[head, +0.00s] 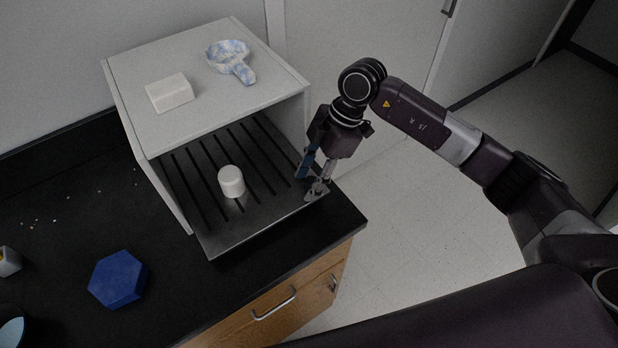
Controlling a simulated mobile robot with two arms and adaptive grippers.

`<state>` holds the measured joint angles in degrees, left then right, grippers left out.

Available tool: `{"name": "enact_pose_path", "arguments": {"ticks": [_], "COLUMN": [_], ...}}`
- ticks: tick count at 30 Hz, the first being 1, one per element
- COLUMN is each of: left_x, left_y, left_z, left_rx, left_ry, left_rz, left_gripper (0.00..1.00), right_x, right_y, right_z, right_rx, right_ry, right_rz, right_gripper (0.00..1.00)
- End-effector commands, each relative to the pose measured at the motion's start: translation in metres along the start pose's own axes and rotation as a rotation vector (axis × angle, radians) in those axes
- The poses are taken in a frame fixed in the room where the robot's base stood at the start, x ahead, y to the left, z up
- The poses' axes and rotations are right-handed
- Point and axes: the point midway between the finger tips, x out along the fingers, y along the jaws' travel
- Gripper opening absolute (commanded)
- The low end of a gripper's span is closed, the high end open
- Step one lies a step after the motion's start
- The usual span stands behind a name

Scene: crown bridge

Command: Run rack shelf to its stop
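The rack shelf (256,219) is a dark slotted metal plate that sticks out of the front of a light grey open-fronted cabinet (203,118) on the black counter. A small white cylinder (231,181) stands upright on the shelf. My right gripper (310,181) is at the shelf's front right corner, fingers pointing down. One finger appears inside the edge and the other at the edge. Whether the fingers touch or pinch the shelf is too small to tell. My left gripper is not in view.
A blue hexagonal block (118,279) lies on the counter, left of the shelf. A drawer handle (274,304) is below the counter edge. Open floor lies to the right.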

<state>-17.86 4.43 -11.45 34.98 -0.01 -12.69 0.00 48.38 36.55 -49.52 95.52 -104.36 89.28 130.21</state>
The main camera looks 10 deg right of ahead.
Motion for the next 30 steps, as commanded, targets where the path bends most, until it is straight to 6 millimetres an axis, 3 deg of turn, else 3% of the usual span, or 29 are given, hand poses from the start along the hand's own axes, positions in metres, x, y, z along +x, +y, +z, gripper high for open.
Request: {"name": "enact_pose_path", "arguments": {"ticks": [4,8,21,30], "left_x": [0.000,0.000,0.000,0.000], "left_y": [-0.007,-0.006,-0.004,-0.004], "left_z": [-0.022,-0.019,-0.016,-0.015], "left_rx": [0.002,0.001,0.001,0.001], "left_ry": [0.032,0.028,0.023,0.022], "left_rz": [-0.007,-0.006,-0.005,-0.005], "left_gripper": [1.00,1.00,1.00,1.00], "right_x": [-0.002,-0.014,-0.100,-0.119], "right_y": [0.000,0.001,0.003,0.002], "right_z": [0.000,0.000,0.000,0.000], "right_rx": [0.000,0.000,0.001,0.001], "right_ry": [0.000,0.000,-0.002,-0.001], "right_rz": [0.001,0.003,0.002,-0.002], "right_gripper": [0.40,0.40,0.40,0.40]}}
